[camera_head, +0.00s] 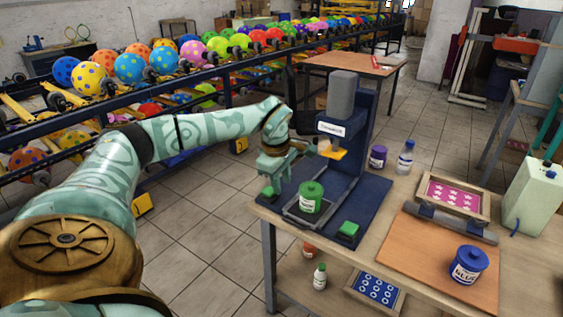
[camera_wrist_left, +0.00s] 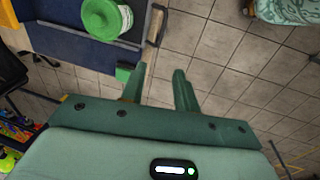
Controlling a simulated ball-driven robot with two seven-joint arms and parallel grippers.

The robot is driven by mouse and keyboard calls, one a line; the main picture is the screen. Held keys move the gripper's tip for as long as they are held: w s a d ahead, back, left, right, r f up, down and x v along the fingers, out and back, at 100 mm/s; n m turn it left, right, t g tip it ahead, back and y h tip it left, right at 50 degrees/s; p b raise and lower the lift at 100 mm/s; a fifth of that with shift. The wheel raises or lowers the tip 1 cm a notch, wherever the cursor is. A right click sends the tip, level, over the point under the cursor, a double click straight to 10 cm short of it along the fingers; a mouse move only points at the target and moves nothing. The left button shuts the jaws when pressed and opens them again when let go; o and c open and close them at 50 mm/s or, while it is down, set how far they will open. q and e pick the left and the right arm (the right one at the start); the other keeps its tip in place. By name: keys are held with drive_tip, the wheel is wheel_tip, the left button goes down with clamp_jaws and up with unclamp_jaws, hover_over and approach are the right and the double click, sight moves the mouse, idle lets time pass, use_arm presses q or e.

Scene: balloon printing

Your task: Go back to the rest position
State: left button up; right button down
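My left gripper (camera_head: 282,168) hangs beside the left edge of the blue printing press (camera_head: 343,105), to the left of a green lidded can (camera_head: 311,198). In the left wrist view the gripper (camera_wrist_left: 159,73) has its two fingers apart, with only floor and table edge showing between them. The green can (camera_wrist_left: 107,19) stands upright on the press base, apart from the fingers. A green button (camera_head: 348,229) is at the front right of the base; another green block (camera_head: 267,191) is at its left edge, just below the gripper. My right gripper is not in view.
The workbench (camera_head: 410,200) also holds a purple jar (camera_head: 378,157), a white bottle (camera_head: 405,157), a star-print frame (camera_head: 453,194) and a blue glue jar (camera_head: 468,264). Racks of balloons (camera_head: 130,69) stand behind my left arm. Tiled floor (camera_head: 200,240) lies open left of the bench.

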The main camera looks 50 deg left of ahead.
use_arm(q)
drive_tip(key=shift+s+r, duration=0.1)
drive_tip(key=shift+r, duration=0.45)
